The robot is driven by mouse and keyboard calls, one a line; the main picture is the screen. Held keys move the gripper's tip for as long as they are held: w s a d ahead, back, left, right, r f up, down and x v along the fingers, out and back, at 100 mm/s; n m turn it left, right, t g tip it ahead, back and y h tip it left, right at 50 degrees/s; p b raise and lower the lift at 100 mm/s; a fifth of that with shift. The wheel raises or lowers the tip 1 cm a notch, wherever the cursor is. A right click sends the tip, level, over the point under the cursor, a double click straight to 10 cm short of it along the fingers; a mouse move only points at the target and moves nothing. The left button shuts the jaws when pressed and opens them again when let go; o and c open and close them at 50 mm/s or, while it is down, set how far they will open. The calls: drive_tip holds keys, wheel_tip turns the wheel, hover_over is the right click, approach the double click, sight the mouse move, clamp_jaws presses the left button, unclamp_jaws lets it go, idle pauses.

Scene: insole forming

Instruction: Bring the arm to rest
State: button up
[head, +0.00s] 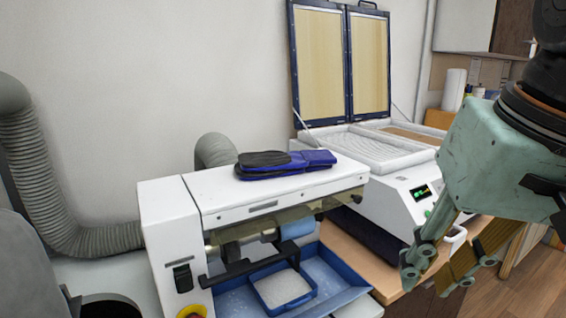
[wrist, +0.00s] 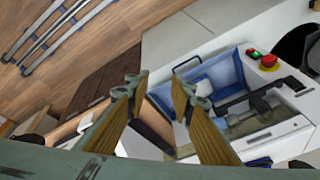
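My gripper (head: 440,268) is at the right of the head view, at the end of my pale green wrist. It hangs in the air in front of the white forming machine (head: 398,203) with the raised twin-panel lid. In the wrist view my gripper (wrist: 155,88) has its two fingers spread apart, with nothing between them. Both fingers are yellowish with grey-green linkage tips. No object is held.
A white grinding machine (head: 270,190) stands at centre left, with blue and black insoles (head: 285,163) on top. A blue tray (head: 335,275) holding a smaller tray sits below. A grey hose (head: 40,170) runs at left. Wooden floor (head: 530,285) lies open at lower right.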

drive_tip(key=s+f+n+h, duration=0.1)
drive_tip(key=s+f+n, duration=0.1)
drive_tip(key=s+f, duration=0.2)
drive_tip(key=s, duration=0.3)
drive_tip(key=shift+s+d, duration=0.2)
drive_tip(key=shift+d, duration=0.1)
drive_tip(key=shift+d+r, duration=0.1)
drive_tip(key=shift+d, duration=0.05)
idle(1.0)
